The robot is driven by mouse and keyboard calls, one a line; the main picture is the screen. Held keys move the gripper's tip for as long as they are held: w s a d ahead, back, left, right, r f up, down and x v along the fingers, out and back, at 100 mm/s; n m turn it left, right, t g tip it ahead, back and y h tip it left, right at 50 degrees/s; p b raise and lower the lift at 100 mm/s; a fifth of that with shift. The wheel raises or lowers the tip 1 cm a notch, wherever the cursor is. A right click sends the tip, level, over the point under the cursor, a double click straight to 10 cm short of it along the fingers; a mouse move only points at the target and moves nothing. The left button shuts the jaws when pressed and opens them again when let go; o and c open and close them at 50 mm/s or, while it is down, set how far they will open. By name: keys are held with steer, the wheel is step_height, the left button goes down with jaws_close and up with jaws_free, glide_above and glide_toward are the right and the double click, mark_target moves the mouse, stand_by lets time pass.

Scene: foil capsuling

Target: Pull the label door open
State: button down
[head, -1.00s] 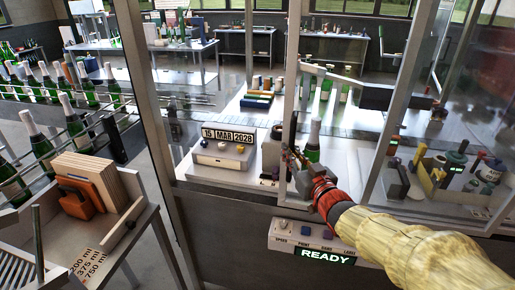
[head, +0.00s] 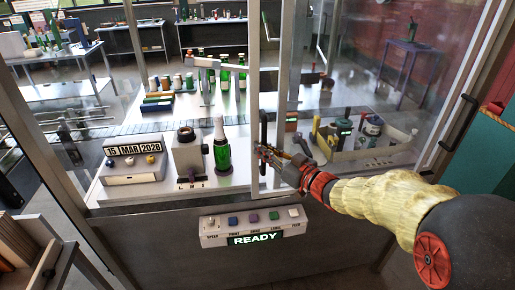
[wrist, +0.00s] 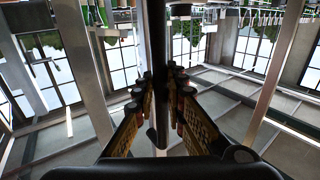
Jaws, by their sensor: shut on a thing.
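The label door (head: 350,100) is a clear panel in a metal frame on the front of the machine. Its dark upright handle (head: 263,132) is near the door's left edge. My gripper (head: 266,152) is shut on this handle, reaching in from the right. In the wrist view the handle (wrist: 158,55) runs as a dark bar between the two fingers (wrist: 160,90). Left of the door the front is uncovered. A green bottle with a pale foil top (head: 221,150) stands upright there, clear of the door edge.
A date block (head: 135,150) and a grey unit with a round top (head: 187,150) stand left of the bottle. A button panel reading READY (head: 253,226) is below. A tray of tools (head: 355,140) shows behind the glass. Another dark handle (head: 458,122) is at right.

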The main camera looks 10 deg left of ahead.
steer(key=c, duration=2.1)
jaws_free()
steer(key=shift+c, duration=0.2)
steer(key=v, duration=1.2)
